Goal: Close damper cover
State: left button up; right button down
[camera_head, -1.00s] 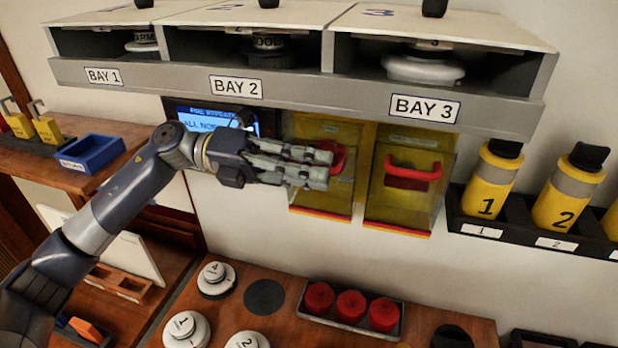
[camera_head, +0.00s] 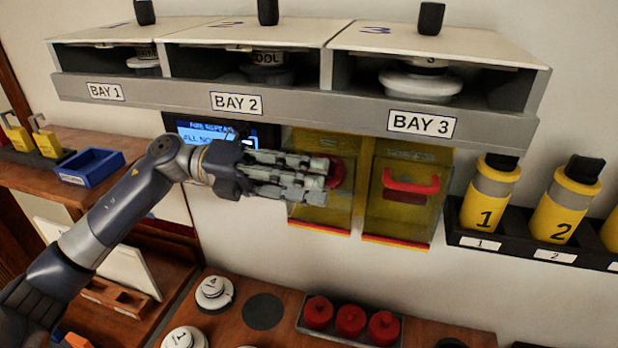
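Two clear yellow covers with red handles and red lower edges hang on the wall below the bay shelf. The left cover (camera_head: 312,214) is partly hidden by my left gripper (camera_head: 322,182), whose fingers lie in front of it and reach its red handle (camera_head: 336,172). I cannot tell whether the fingers touch the handle or how far apart they are. The right cover (camera_head: 400,213) has its red handle (camera_head: 411,183) in plain view, with nothing at it. Which one is the damper cover cannot be read. My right gripper is not in view.
The bay shelf (camera_head: 300,108) juts out above the covers. A lit screen (camera_head: 208,132) is behind my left wrist. Yellow numbered canisters (camera_head: 490,195) stand in a black rack at right. Below, a wooden counter (camera_head: 238,318) holds white knobs and red caps (camera_head: 350,320).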

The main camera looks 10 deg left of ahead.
pick_arm(q)
jog(key=a, duration=0.7)
jog(key=shift+a, duration=0.15)
jog(key=shift+w, duration=0.1)
